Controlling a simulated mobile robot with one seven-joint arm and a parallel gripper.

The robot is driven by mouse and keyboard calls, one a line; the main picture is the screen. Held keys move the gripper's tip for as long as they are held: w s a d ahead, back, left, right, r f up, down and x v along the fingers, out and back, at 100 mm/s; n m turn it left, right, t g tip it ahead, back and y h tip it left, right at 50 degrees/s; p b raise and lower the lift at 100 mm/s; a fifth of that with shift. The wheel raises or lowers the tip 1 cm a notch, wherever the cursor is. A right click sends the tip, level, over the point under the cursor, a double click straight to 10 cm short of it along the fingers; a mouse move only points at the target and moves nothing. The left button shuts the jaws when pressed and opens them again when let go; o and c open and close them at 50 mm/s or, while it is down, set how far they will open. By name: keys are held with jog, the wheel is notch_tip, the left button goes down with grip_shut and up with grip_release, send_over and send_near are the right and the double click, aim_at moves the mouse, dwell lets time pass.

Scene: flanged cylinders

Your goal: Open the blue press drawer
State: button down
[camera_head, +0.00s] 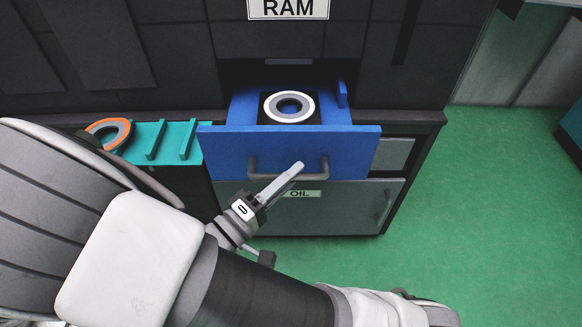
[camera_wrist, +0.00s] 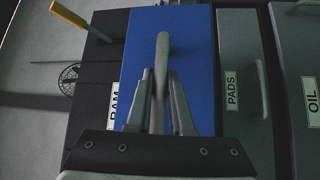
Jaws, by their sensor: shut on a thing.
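The blue press drawer (camera_head: 225,150) stands pulled out under the RAM sign in the head view, with its inside showing. A grey and white ring (camera_head: 289,107) lies on a black seat inside it. The grey bar handle (camera_head: 325,167) is on the drawer's front. My gripper (camera_head: 292,172) is at the handle, its fingers covering part of the bar. In the wrist view, my gripper (camera_wrist: 160,78) has its fingers on either side of the handle (camera_wrist: 163,45), closed on it, with the blue drawer front (camera_wrist: 195,60) behind.
A teal ribbed tray (camera_head: 170,140) is left of the drawer, with an orange-rimmed ring (camera_head: 108,132) at its left end. A grey OIL drawer (camera_head: 350,200) is below, shut. A grey PADS drawer (camera_wrist: 235,60) shows in the wrist view. Green floor (camera_head: 480,210) is clear at right.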

jog(key=shift+s, duration=0.9)
jog(key=c, duration=0.8)
grip_release()
jog(key=shift+s+a, duration=0.1)
jog(key=shift+a, duration=0.05)
jog(key=p+v, duration=0.1)
jog(key=v, duration=1.6)
jog(key=shift+p, duration=0.4)
jog(key=shift+s, duration=0.1)
